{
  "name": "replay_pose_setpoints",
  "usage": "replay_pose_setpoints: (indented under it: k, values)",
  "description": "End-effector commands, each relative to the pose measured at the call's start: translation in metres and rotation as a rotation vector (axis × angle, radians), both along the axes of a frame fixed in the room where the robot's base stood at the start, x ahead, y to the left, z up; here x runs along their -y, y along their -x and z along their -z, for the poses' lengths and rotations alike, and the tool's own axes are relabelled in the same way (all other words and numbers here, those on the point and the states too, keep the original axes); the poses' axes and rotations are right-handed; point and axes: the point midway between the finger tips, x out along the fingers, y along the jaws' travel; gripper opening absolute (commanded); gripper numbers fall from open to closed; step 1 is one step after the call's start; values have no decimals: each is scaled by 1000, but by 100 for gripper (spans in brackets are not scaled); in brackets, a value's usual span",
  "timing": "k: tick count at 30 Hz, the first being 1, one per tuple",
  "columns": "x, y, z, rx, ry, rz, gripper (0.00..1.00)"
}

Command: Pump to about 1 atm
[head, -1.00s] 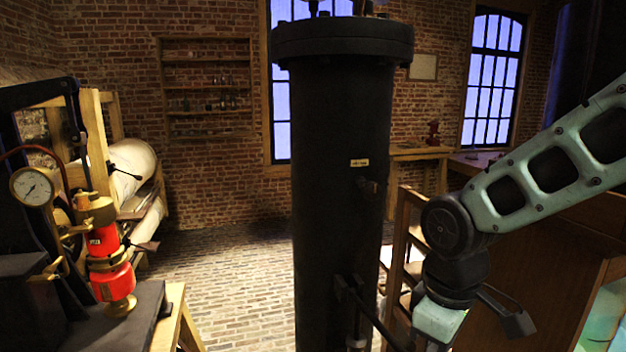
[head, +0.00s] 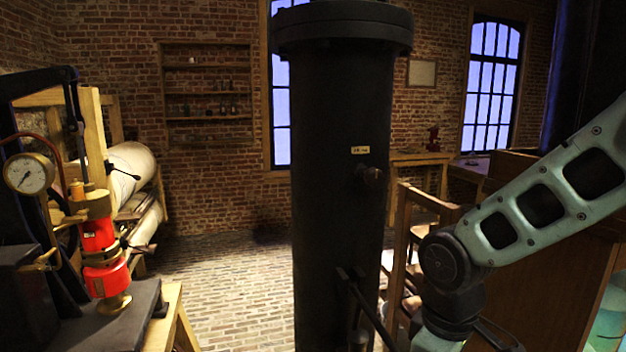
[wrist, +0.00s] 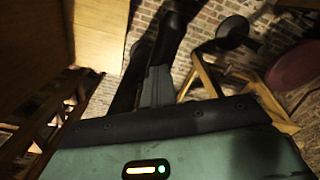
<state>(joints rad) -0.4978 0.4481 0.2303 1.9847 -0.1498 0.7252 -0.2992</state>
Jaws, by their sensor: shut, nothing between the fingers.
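A tall black cylinder (head: 335,200) with a flanged top stands upright in the middle of the head view. A dark rod (head: 371,312) slants from its lower front toward the bottom edge, where its end is hidden. A round white-faced gauge (head: 28,174) stands at the far left, beside a red and brass fitting (head: 103,255); its reading is too small to make out. In the wrist view my gripper (wrist: 156,78) is shut and empty, its dark fingers pointing away from the camera. In the head view its fingers are not visible; I cannot tell whether it touches the rod.
A black-topped wooden bench (head: 130,322) stands at left, with a white roll (head: 132,170) behind it. A wooden frame (head: 405,235) and brown wooden panelling (head: 545,280) are close to my arm at right. The brick floor (head: 235,280) left of the cylinder is clear.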

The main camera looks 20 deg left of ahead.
Motion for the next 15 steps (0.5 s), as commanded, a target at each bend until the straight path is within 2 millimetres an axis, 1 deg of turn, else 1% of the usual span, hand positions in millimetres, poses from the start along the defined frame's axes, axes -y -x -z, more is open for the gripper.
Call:
replay_pose_setpoints:
  k: [1,11,12,15]
  values:
    - [0,0,14,0,0,-1,0]
    - [0,1,65,-3,1,0,0]
    - [0,0,56,-1,0,1,0]
    - [0,0,49,-1,0,0,0]
